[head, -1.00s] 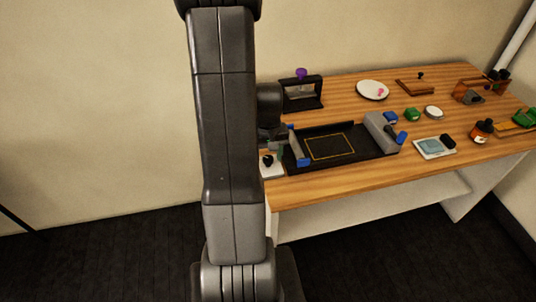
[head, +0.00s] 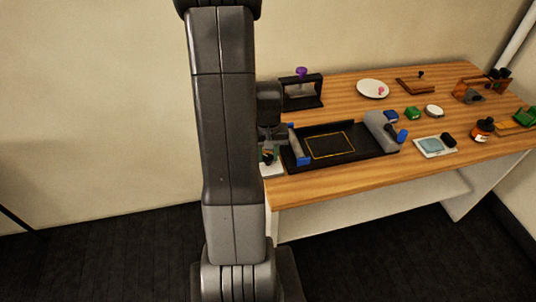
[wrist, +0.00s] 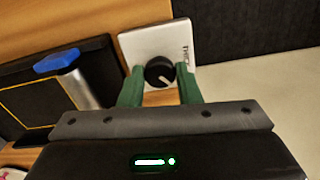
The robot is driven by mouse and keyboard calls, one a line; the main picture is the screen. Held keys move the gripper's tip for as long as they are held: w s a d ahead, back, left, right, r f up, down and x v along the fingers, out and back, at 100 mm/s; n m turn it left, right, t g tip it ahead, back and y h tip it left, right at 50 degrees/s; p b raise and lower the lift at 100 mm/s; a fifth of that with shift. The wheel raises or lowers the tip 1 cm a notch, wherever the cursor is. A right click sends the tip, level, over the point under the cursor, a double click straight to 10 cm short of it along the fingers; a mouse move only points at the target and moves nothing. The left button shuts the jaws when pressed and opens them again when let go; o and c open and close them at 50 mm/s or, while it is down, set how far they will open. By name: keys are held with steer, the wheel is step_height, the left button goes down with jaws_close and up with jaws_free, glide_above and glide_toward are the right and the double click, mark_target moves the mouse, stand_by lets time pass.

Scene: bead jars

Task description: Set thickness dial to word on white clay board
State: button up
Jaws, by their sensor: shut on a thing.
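The thickness dial is a black round knob (wrist: 160,72) with a pale pointer line, on a white plate (wrist: 150,43) with partly readable lettering, "THIC", at its right edge. My gripper (wrist: 160,76) has its green fingers on either side of the knob, shut on it. In the head view the plate (head: 271,170) shows at the table's left front corner, and my arm and gripper hide most of the knob. A white board with a pale blue slab (head: 431,146) lies at the front right; no word can be read on it.
A black tray with a yellow outline (head: 330,146) and a blue-ended roller (head: 299,146) is just right of the dial. A black press with a purple knob (head: 301,73) stands behind. A white plate (head: 367,84), bottle (head: 482,129) and small pots are farther right.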

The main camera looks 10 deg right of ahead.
mark_target(268, 156)
steer(key=m+b, duration=0.1)
steer(key=m, duration=0.3)
steer(key=shift+m+b, duration=0.6)
steer(key=shift+m, duration=1.1)
steer(key=shift+r, duration=0.1)
steer(key=o, duration=1)
steer(key=shift+c, duration=0.2)
step_height(268, 156, up, 14)
steer(key=shift+f, duration=0.2)
step_height(268, 156, down, 14)
steer(key=shift+r, duration=0.1)
